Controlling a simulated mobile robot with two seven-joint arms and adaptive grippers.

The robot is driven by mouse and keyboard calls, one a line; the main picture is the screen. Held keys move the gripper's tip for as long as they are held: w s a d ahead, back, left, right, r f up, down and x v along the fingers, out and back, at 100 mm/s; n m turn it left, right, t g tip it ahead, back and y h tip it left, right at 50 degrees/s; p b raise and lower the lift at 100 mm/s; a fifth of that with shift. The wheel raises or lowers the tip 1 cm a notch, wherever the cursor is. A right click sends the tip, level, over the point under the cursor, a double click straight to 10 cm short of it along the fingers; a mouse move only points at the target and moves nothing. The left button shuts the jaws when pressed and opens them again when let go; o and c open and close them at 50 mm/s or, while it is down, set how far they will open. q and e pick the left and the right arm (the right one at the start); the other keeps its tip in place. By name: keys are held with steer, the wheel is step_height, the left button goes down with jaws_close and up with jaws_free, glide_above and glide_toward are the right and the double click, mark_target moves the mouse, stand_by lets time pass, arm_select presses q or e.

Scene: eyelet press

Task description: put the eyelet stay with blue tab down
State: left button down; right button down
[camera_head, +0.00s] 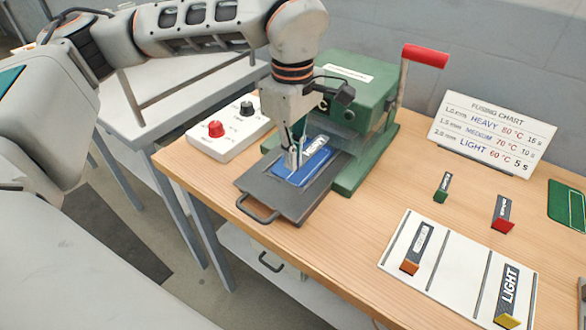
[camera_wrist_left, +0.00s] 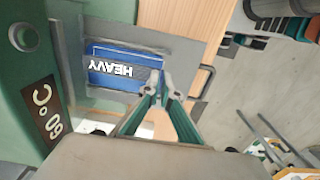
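The eyelet stay with blue tab (camera_head: 316,145) is at the blue pad (camera_head: 286,178) on the dark sliding tray (camera_head: 258,186) of the green press. In the left wrist view its lettering HEAVY (camera_wrist_left: 111,68) shows against the blue. My left gripper (camera_head: 292,162) points down at the near end of the stay. Its fingertips (camera_wrist_left: 160,82) are close together, apparently shut on the tab, which they mostly hide. I cannot tell whether the stay touches the pad. My right gripper is not in view.
The green press (camera_head: 350,85) with a red-handled lever (camera_head: 425,55) stands behind the tray. A control box (camera_head: 228,130) with red and black knobs is left. A white board (camera_head: 447,270) holds orange- and yellow-tabbed stays.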

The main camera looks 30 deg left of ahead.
arm_select(q)
steer(key=shift+f, duration=1.9)
steer(key=shift+f, duration=0.15)
steer(key=c, duration=2.3)
jaws_free()
step_height(320, 180, up, 12)
steer(key=shift+r, duration=0.2)
